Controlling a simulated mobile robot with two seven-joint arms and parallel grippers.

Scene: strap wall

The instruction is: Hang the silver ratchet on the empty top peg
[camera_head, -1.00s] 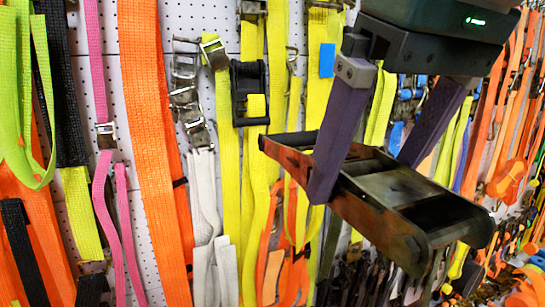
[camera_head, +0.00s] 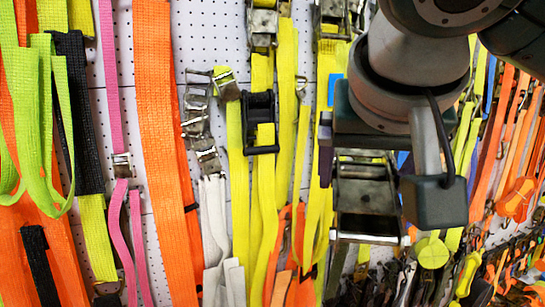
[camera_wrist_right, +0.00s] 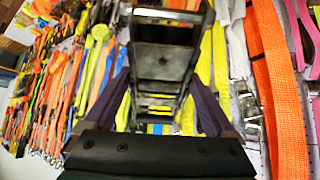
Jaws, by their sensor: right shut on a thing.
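The ratchet (camera_head: 364,195), a worn silver-and-dark metal frame with crossbars, is held by my right gripper (camera_head: 362,155) in front of the hanging straps in the head view. In the wrist view the ratchet (camera_wrist_right: 163,65) sits between the two dark purple fingers, which are shut on it. It seems apart from the board, though its far end is hidden. I cannot pick out the empty top peg; my wrist and arm cover part of the upper board. My left gripper is not in view.
The white pegboard (camera_head: 210,30) carries many hanging straps. Metal ratchets (camera_head: 262,28) hang at the top, with a black ratchet (camera_head: 247,120) and silver buckles (camera_head: 198,115) lower. A wide orange strap (camera_head: 160,130) hangs left. Orange straps crowd the right.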

